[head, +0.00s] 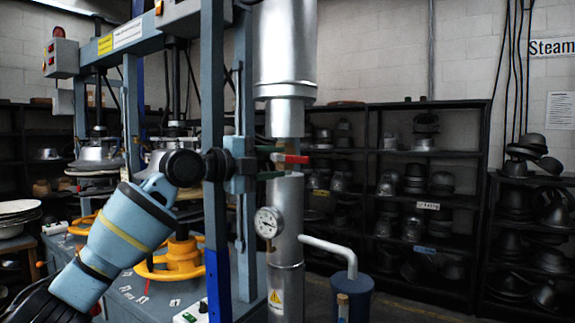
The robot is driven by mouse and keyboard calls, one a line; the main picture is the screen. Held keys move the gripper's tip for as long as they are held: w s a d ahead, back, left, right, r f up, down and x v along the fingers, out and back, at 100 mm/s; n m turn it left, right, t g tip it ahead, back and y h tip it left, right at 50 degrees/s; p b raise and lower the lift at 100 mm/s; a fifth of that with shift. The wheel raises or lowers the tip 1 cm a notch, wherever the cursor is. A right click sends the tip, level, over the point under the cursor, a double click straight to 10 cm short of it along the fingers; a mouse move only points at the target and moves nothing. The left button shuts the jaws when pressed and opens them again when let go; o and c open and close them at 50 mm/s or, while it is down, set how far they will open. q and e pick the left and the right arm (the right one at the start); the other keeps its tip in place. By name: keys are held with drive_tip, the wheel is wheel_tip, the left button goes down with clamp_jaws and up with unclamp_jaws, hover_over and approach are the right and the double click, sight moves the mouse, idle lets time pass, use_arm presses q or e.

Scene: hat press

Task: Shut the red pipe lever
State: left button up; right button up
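The red pipe lever (292,158) is a short red bar, lying about level across the silver vertical pipe (287,120), just below the pipe's wide upper section. My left gripper (277,162) reaches in from the left at the lever's height. Its two fingers are apart, one above and one below the level of the lever's left end. The fingers look open, and I cannot tell whether either touches the lever. The lever's left end is partly hidden near the fingers. My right gripper is not in view.
A pressure gauge (268,222) sits on the pipe below the lever. A white side pipe (328,246) bends down to a blue cylinder (345,298). A grey-blue press frame (213,120) stands close to my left arm. Shelves of hat moulds (430,200) line the back.

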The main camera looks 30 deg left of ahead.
use_arm(q)
drive_tip(key=shift+v, duration=1.05)
